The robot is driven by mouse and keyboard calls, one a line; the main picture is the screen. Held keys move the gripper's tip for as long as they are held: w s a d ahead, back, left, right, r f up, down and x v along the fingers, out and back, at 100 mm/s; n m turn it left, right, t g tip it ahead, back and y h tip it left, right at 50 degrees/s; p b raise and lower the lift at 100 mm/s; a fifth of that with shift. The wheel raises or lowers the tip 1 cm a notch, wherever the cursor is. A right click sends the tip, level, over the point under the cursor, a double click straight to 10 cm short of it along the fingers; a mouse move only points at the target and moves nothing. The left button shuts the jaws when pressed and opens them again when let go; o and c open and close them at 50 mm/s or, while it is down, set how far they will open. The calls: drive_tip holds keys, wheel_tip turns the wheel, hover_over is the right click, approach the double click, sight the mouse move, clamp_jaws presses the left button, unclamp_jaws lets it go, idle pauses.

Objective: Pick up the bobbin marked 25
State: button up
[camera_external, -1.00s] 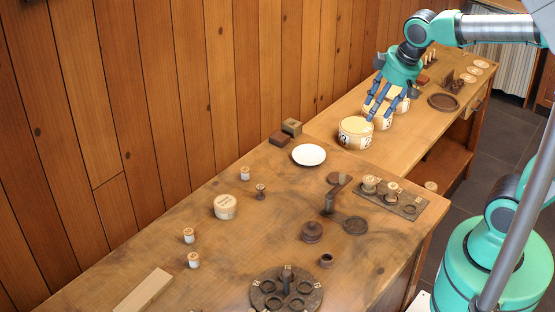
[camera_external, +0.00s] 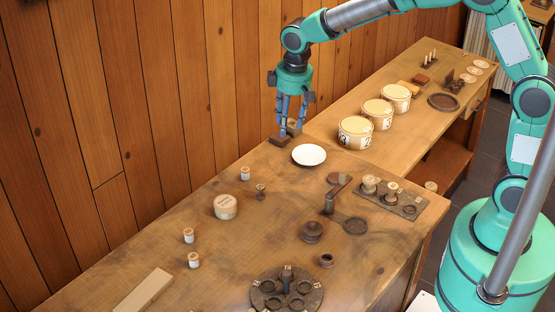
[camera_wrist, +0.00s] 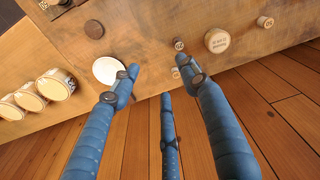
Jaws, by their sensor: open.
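My gripper (camera_external: 290,130) is open and empty, its blue fingers pointing down over the back edge of the near table by the white plate. Two more pale bobbins (camera_external: 189,235) (camera_external: 194,260) stand toward the left front. I cannot read which is marked 25.
A white plate (camera_external: 309,155) and a round lidded box (camera_external: 225,207) flank the bobbins. Small blocks (camera_external: 280,138) lie near my fingers. The wooden wall runs close behind.

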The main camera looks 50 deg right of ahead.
drive_tip(key=n+g+p, duration=0.1)
drive_tip(key=p, duration=0.2)
hover_over(260, 187)
wheel_tip(260, 187, down, 11)
drive_tip(key=shift+s+f, duration=0.1)
drive_tip(key=shift+f, duration=0.1)
drive_tip(key=shift+f, duration=4.15)
drive_tip(key=shift+f+b, duration=0.1)
drive_tip(key=shift+b, duration=0.2)
drive_tip(key=shift+w+f, duration=0.2)
drive_tip(key=shift+f, duration=2.35)
drive_tip(key=c, duration=0.9)
